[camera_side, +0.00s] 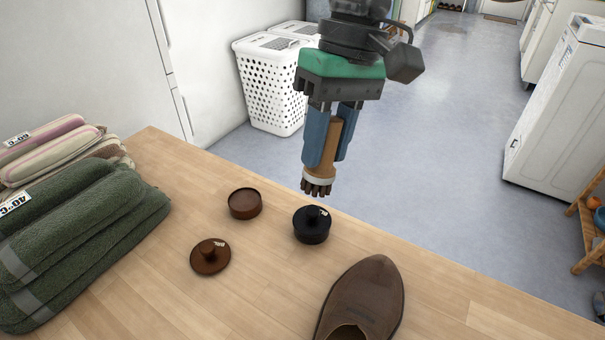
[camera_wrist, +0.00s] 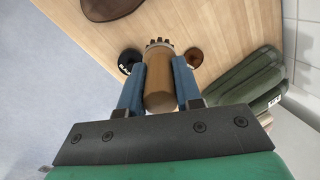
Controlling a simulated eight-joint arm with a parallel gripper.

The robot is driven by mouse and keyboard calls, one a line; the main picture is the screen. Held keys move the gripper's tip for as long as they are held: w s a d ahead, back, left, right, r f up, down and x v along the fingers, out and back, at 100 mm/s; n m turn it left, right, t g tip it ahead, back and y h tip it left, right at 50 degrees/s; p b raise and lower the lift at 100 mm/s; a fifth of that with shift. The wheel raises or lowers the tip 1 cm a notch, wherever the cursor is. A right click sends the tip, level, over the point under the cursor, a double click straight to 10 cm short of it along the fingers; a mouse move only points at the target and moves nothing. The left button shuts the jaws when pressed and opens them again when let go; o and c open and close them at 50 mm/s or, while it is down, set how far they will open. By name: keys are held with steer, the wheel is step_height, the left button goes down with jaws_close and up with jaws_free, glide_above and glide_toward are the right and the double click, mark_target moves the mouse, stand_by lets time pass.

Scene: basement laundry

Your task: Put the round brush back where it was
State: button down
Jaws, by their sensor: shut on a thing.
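The round brush has a wooden handle and dark bristles below a pale band; in the side view the brush (camera_side: 319,178) hangs upright, bristles down, in my gripper (camera_side: 328,155). My gripper's two blue fingers are shut on its handle. The brush is held above the table near its far edge, apart from the things below. In the wrist view the brush handle (camera_wrist: 160,85) sits between the fingers of my gripper (camera_wrist: 160,88), bristles pointing away from the camera.
Folded green towels (camera_side: 80,235) stand at left. White baskets (camera_side: 270,85) stand on the floor behind.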

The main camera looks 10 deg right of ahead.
steer(key=s+a+r+n+t+h, duration=0.2)
steer(key=a+n, duration=0.2)
steer(key=a, duration=0.4)
steer(key=f, duration=1.9)
steer(key=shift+w+d+f, duration=0.1)
steer(key=shift+d+f, duration=0.05)
steer(key=shift+d, duration=0.05)
steer(key=shift+f, duration=0.15)
steer(key=c, duration=0.6)
jaws_free()
